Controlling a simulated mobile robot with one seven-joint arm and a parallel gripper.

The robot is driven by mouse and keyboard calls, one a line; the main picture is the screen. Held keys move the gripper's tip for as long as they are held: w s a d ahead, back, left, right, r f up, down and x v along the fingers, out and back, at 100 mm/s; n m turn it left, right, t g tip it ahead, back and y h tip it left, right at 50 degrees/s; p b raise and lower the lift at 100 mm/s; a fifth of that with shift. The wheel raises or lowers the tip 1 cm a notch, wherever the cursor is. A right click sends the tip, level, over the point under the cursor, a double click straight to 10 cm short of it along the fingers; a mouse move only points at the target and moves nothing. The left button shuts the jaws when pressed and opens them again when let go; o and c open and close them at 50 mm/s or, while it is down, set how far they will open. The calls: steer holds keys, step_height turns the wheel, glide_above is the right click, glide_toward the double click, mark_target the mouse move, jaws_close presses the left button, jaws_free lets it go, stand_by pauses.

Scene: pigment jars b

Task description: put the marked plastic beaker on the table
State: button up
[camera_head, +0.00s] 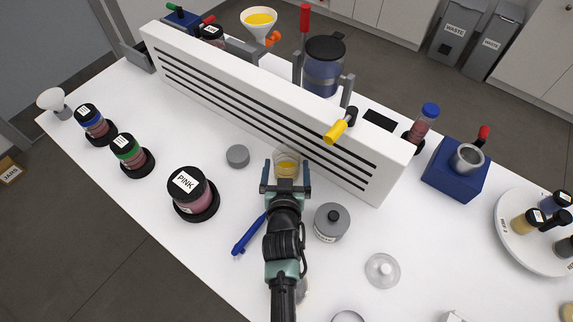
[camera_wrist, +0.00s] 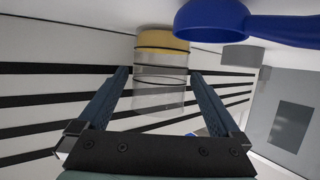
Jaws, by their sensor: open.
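The clear plastic beaker (camera_head: 287,166) has yellow material at its bottom and dark lines around its wall. It stands upright on the white table (camera_head: 135,205), close in front of the slotted white panel. In the wrist view, which is upside down, the beaker (camera_wrist: 160,95) shows its yellow end at the top. My gripper (camera_head: 286,187) is open, with one finger on each side of the beaker. In the wrist view, narrow gaps show between the beaker and the fingertips of my gripper (camera_wrist: 158,77).
The long white slotted panel (camera_head: 260,95) stands behind the beaker. A grey lid (camera_head: 238,156) and blue scoop (camera_head: 248,236) lie left of my gripper. A grey weight-like piece (camera_head: 331,222) stands close right. The PINK jar (camera_head: 190,190) is further left.

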steer(key=shift+c, duration=0.3)
steer(key=c, duration=1.3)
